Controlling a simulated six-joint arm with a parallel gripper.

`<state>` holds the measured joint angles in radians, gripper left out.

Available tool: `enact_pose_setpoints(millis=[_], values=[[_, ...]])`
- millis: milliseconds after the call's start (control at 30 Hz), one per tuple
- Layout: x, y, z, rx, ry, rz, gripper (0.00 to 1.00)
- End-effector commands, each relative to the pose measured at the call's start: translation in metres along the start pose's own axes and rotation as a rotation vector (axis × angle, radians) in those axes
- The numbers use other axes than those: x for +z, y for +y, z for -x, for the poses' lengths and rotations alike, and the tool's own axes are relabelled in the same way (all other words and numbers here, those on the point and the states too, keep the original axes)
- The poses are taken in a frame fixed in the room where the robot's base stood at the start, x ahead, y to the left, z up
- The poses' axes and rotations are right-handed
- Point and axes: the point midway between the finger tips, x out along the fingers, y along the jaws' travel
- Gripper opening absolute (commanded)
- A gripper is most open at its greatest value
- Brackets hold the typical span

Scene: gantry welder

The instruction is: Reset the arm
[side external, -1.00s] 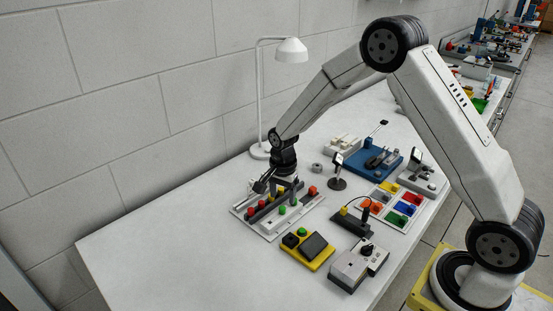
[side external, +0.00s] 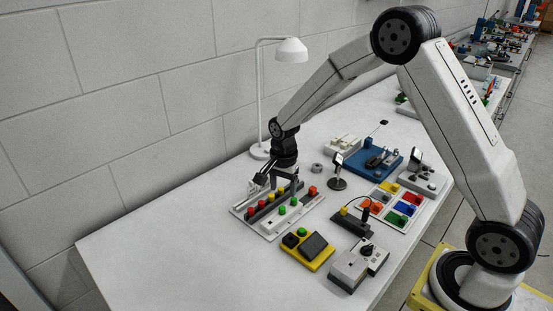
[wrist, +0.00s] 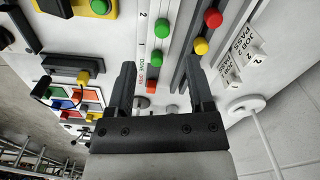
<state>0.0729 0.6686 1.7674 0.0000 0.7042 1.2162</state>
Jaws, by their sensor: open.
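My gripper (side external: 277,180) hangs pointing down above the white panel (side external: 269,237) with grey rails, at the wall side of the bench. It is open, and no object shows between its fingers. In the wrist view the two dark fingers (wrist: 159,78) stand apart over the panel. Between and beyond them are green knobs (wrist: 155,58), a red knob (wrist: 213,18) and a yellow knob (wrist: 201,46). My gripper appears to be above the rails, but the exact gap is hard to tell.
A white lamp (side external: 291,50) stands behind my wrist near the block wall. A yellow box (side external: 307,251), a grey switch box (side external: 357,266), a coloured tray (side external: 398,221) and a blue fixture (side external: 366,161) fill the bench's right side. The front-left bench is clear.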

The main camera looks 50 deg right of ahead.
Motion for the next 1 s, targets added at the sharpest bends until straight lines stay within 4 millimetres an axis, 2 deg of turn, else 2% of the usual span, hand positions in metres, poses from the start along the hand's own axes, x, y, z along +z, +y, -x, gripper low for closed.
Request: enact_pose_setpoints(millis=[267, 633, 800, 1000], values=[[0.014, 0.022, 0.020, -0.036, 0.017, 0.210, 0.68], [0.050, 0.090, 0.052, -0.109, 0.089, 0.751, 0.68], [0.066, 0.124, 0.060, -0.133, 0.136, 0.999, 0.68], [0.079, 0.154, 0.063, -0.146, 0.181, 1.208, 0.68]])
